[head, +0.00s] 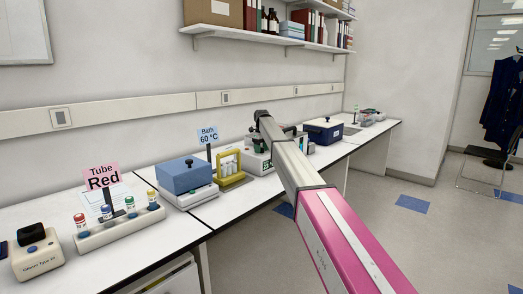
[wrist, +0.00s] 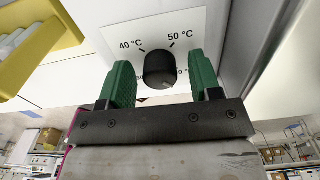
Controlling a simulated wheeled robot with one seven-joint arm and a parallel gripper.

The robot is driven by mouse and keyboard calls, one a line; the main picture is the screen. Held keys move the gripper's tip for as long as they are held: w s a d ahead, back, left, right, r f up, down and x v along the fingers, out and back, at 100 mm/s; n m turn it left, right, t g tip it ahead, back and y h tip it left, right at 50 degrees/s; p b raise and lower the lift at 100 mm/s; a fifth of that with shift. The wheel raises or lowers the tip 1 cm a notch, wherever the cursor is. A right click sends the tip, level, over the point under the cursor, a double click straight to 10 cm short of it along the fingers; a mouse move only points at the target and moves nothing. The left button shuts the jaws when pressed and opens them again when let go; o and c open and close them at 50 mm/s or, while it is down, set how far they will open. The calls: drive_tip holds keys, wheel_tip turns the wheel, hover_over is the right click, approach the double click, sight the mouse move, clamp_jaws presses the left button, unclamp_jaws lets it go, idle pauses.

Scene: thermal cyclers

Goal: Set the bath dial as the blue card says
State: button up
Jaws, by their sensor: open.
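The blue card (head: 208,136) stands on the bench and reads "Bath 60 °C". The bath dial (wrist: 159,70) is a round black knob on a white panel (wrist: 185,20) in the wrist view. The labels 40 °C and 50 °C show above it. Two lower labels are partly hidden by the fingers. A pale mark shows low on the knob, but I cannot tell surely which label it points at. My gripper (wrist: 160,62) is open, its green fingers on either side of the knob with gaps visible. In the head view my arm partly hides the white bath (head: 257,160).
A yellow rack with tubes (head: 229,183) stands left of the bath, beside a blue-lidded machine (head: 186,176). A pink card (head: 102,177) reads "Tube Red" behind a tube rack (head: 120,226). Another blue-lidded machine (head: 323,131) stands to the right. A shelf (head: 270,40) hangs above.

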wheel_tip(320, 180, up, 11)
drive_tip(key=shift+f, duration=0.15)
idle(0.5)
